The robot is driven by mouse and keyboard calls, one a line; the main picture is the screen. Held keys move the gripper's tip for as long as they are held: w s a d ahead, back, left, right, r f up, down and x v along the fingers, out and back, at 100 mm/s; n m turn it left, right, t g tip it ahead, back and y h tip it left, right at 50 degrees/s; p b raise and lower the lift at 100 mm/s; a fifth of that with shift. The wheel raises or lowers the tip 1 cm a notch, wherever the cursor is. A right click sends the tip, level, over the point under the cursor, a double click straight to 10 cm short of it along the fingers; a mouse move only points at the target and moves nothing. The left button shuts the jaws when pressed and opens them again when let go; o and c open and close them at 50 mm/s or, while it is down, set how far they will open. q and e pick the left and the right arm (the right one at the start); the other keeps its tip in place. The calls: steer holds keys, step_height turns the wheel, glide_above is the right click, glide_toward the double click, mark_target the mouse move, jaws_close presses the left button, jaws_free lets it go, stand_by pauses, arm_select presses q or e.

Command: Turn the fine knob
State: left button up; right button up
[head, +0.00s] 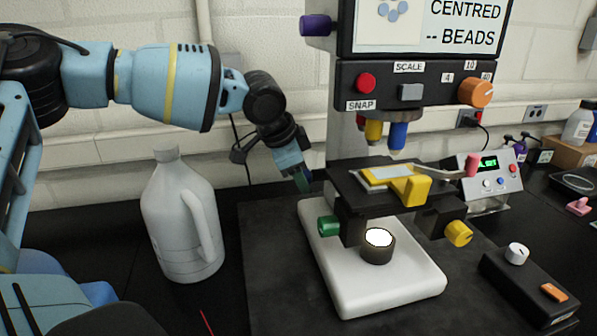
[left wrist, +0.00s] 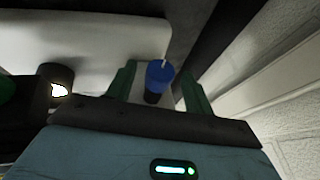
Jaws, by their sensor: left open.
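My left gripper (head: 303,181) hangs at the left side of the microscope, pointing down, behind and above the green knob (head: 328,226). In the left wrist view its two dark green fingers (left wrist: 159,90) are open, with a blue knob (left wrist: 158,74) between them. The knob has a white mark on its top edge and gaps show on both sides, so no grip is seen. I cannot pick out this blue knob in the head view. A yellow knob (head: 459,233) is on the microscope's right side. No label shows which knob is the fine one. My right gripper is not in view.
The microscope's white base (head: 345,290) bears a lit lamp (head: 378,246) under the black stage. A white jug (head: 180,220) stands left of the dark mat. A control box (head: 490,180) and a black box with a white knob (head: 517,252) stand at the right.

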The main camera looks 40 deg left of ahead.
arm_select(q)
steer(key=c, duration=1)
steer(key=shift+o, duration=0.2)
steer(key=shift+s+d+f+m+t+y+b, duration=0.1)
steer(key=shift+d+f+m+t+y+b, duration=0.1)
steer(key=shift+t+y+b, duration=0.3)
steer(key=shift+s+d+f+m+t+y+b, duration=0.1)
steer(key=shift+f+m+t+y+b, duration=0.1)
steer(key=shift+t+y+b, duration=0.25)
steer(key=shift+f+t+y+b, duration=0.1)
steer(key=shift+t+y+b, duration=0.4)
steer(key=shift+b, duration=0.35)
steer(key=shift+t+y+b, duration=0.25)
steer(key=shift+y+b, duration=0.1)
steer(key=shift+b, duration=0.15)
steer(key=shift+s+r, duration=0.1)
steer(key=shift+r, duration=0.1)
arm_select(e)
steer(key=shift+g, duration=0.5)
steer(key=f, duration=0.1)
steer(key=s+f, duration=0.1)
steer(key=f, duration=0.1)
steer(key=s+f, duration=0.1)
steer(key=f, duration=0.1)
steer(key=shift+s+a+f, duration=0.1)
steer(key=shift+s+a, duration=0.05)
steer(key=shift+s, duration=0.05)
